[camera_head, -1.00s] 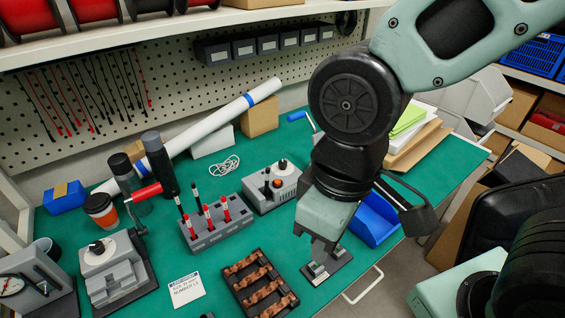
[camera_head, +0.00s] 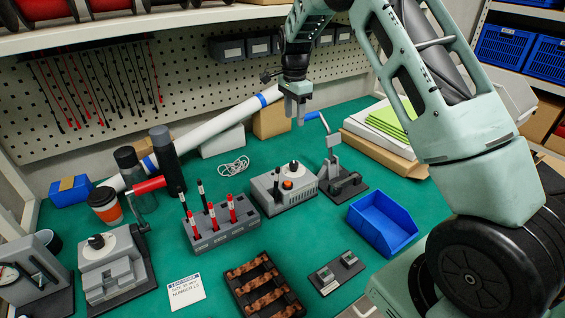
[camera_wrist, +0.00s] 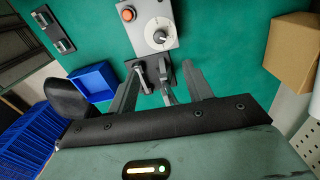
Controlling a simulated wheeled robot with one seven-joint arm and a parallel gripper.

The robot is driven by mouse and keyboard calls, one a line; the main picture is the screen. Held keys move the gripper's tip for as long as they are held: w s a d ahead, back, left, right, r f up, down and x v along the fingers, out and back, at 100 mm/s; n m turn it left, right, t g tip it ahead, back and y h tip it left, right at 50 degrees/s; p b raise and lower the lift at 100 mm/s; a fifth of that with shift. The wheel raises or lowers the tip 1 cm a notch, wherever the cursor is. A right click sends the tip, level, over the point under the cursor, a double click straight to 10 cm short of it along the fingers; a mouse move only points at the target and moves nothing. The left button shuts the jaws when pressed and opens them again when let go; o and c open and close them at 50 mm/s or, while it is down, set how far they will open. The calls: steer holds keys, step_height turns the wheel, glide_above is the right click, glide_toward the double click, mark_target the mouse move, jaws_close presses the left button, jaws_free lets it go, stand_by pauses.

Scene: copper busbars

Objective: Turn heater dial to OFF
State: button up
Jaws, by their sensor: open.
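A grey control box (camera_head: 268,197) stands at the middle of the green bench. It has a white dial (camera_head: 294,169) with a dark knob, and an orange button (camera_head: 287,184). In the wrist view the box (camera_wrist: 150,12), its white dial (camera_wrist: 160,24) and its orange button (camera_wrist: 128,14) lie ahead of the fingers. The dial's markings are too small to read. My gripper (camera_head: 295,118) is raised above the back of the bench, beyond the box and apart from it. Its fingers (camera_wrist: 161,70) are open and empty, pointing down.
A lever press with blue handle (camera_head: 335,165) stands right of the box and shows between my fingers in the wrist view. A cardboard box (camera_head: 271,121), white tube (camera_head: 215,122), blue bin (camera_head: 382,222) and pen rack (camera_head: 222,228) surround it. Another knobbed grey device (camera_head: 118,268) stands left.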

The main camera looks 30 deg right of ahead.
mark_target(294, 163)
steer(key=f+p, duration=0.1)
steer(key=f, duration=0.4)
steer(key=f+p, duration=0.1)
steer(key=f, duration=0.5)
steer(key=f+p, duration=0.1)
steer(key=f, duration=0.5)
steer(key=shift+s+f, duration=0.1)
steer(key=shift+s, duration=0.15)
steer(key=c, duration=1)
